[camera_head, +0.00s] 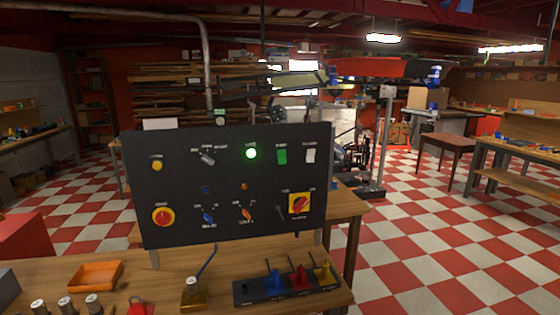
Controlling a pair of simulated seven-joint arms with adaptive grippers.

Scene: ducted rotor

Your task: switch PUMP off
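A black control panel (180,190) stands upright on the wooden bench. Its labels are too small to read surely, so I cannot tell which control is PUMP. The top row has a yellow button (157,166), a grey lever switch (207,158), a lit green lamp (251,153), a green rocker (282,156) and a white rocker (310,155). Below are a red mushroom button (164,217), a blue knob (208,217), an orange knob (246,214), a dark toggle (280,212) and a red rotary switch (299,204) on yellow. Neither gripper is in view.
On the bench (225,263) before the panel are an orange tray (96,275), several metal cylinders (65,305), a brass block (194,295) and a black box (288,288) with blue, red and yellow pieces. Space before the panel face looks clear.

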